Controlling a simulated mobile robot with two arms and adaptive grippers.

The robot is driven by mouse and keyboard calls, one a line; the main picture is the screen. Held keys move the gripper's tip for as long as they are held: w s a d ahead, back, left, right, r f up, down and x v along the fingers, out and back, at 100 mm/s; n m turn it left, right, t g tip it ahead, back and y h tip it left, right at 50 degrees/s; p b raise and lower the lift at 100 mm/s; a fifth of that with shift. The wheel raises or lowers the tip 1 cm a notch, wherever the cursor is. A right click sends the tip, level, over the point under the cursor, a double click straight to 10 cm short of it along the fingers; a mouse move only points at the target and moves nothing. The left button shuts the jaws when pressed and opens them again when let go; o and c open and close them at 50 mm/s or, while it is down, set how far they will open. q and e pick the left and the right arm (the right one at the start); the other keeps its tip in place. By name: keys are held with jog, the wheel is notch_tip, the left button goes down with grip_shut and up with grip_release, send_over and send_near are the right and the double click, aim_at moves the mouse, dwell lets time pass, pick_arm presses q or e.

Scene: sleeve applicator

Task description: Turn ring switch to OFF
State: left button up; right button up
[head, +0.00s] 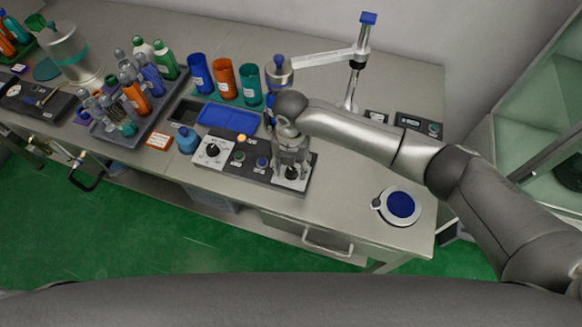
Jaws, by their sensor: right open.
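A dark control panel (226,165) lies on the bench top near its front edge. It has a black rotary knob on a white plate (211,150) at its left end, and a green button (239,157) and a blue button (262,162) in the middle. Another dark rotary knob on a white plate (291,174) is at its right end. My right gripper (290,166) points down over this right-hand knob, open, with its fingers around or just above it; contact cannot be told. The labels are too small to read, so which knob is the ring switch is unclear. My left gripper is out of view.
A yellow lamp (242,138) is at the panel's back edge. A blue bottle (187,139) stands left of the panel, and a blue tray (226,118) lies behind it. Several coloured cups stand farther back. A round device with a blue top (401,205) sits at the right; bench between is clear.

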aim_at(291, 172)
notch_tip(291, 172, up, 10)
dwell(0.3)
jog(key=shift+s+f, duration=0.1)
jog(key=shift+f, duration=0.1)
dwell(0.3)
